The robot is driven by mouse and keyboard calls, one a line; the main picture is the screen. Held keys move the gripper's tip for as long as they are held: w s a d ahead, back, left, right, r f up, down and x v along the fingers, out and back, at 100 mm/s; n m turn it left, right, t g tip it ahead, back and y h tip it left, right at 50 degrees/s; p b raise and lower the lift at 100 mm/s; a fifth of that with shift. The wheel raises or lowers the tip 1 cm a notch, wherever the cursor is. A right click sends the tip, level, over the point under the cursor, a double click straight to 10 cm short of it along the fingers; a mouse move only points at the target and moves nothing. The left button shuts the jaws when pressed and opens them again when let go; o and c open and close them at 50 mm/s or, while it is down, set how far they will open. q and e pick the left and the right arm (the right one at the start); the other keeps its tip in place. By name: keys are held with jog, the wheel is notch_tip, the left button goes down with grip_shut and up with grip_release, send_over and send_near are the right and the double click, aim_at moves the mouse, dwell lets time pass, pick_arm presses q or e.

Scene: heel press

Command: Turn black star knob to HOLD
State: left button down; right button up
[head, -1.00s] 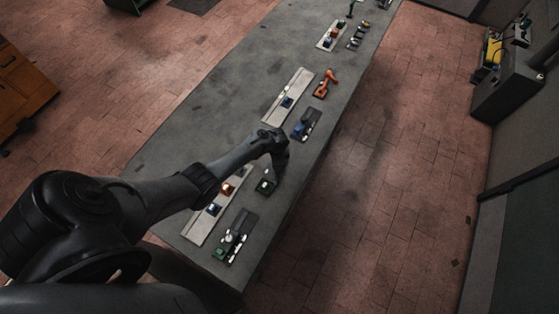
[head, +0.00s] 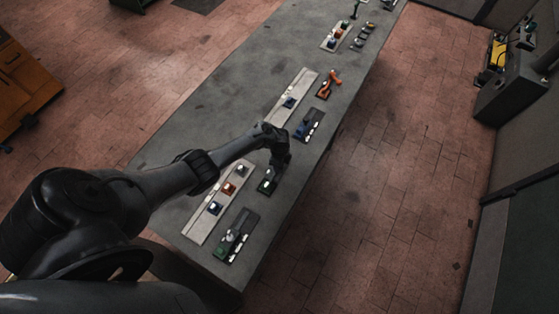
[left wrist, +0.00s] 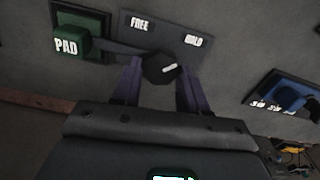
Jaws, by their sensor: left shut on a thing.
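The black star knob (left wrist: 158,69) sits between the two purple fingers of my left gripper (left wrist: 160,78) in the left wrist view. The gripper is shut on it. A white mark on the knob lies on its right half, tilted slightly up to the right. The FREE label (left wrist: 140,23) is above and left of the knob. The HOLD label (left wrist: 194,41) is above and right. In the head view my left gripper (head: 279,160) is down over the dark plate (head: 266,187), and hides the knob. My right gripper is not in view.
A green block marked PAD (left wrist: 70,45) stands left of the knob, with a dark bar running between them. A blue fixture (left wrist: 290,97) is to the right. Other small fixtures, including an orange one (head: 328,84), line the grey bench (head: 230,115).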

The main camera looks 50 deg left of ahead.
pick_arm(q)
jog(key=c, duration=0.6)
grip_release()
jog(key=shift+r+p, duration=1.9)
jog(key=shift+r, duration=3.5)
